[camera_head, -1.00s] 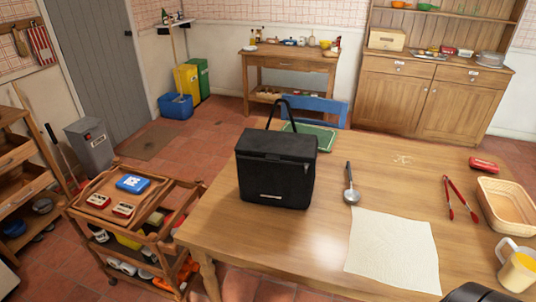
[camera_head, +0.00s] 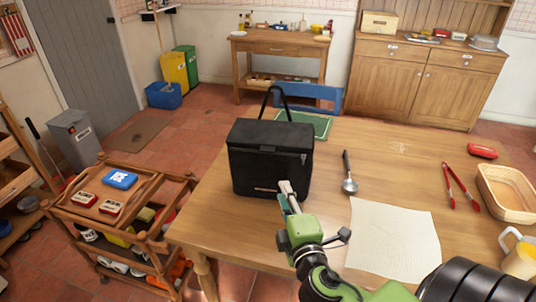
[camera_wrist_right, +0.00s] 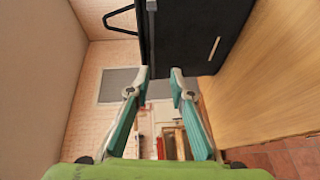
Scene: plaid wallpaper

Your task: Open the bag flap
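A black box-shaped bag (camera_head: 262,170) stands upright on the wooden table (camera_head: 390,165). Its flap (camera_head: 272,134) lies closed over the top, and its thin handle (camera_head: 268,100) stands up behind. My right gripper (camera_head: 286,190) reaches in from the lower right, in front of the bag's lower right front. In the right wrist view, the gripper (camera_wrist_right: 160,75) has its two teal fingers apart with nothing between them. The bag (camera_wrist_right: 205,28) shows beyond the fingertips at the top of that view, turned sideways. I cannot tell whether the fingers touch it. My left gripper is not in view.
A ladle (camera_head: 349,176) lies right of the bag and a pale cloth (camera_head: 393,240) lies in front. Red tongs (camera_head: 461,188), a basket (camera_head: 507,193) and a jug (camera_head: 520,259) are at the right. A wooden trolley (camera_head: 87,215) stands left of the table. A green tray (camera_head: 311,124) lies behind the bag.

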